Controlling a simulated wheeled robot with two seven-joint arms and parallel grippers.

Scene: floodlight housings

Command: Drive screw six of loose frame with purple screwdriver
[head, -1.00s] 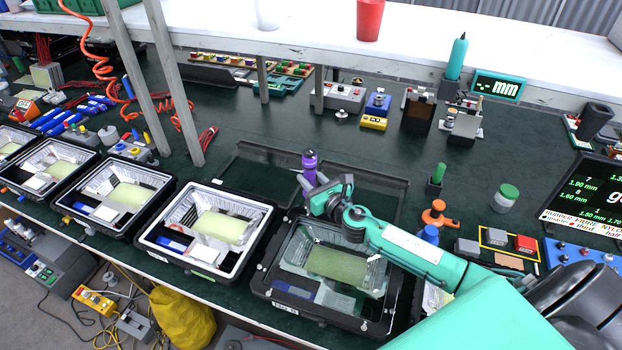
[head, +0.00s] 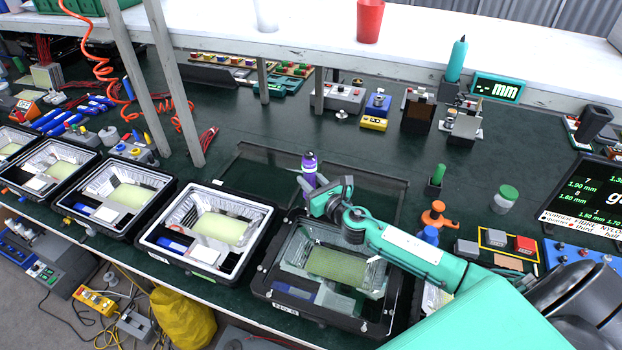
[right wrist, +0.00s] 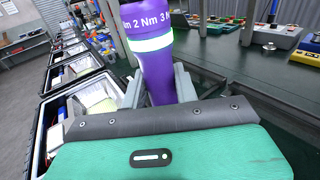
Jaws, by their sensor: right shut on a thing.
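A black frame (head: 262,282) lies around the nearest housing, with a pale green panel (head: 335,264) inside. I cannot tell which screw is number six or whether the tip touches one. My left gripper is not in view.
Several open housings stand in a row to the left, the closest one (head: 153,243) beside the framed one. Dark flat frames (head: 372,178) lie behind. A shelf post (head: 172,80) rises at the left. A green-lidded jar (head: 505,199) and a monitor (head: 590,200) stand at the right.

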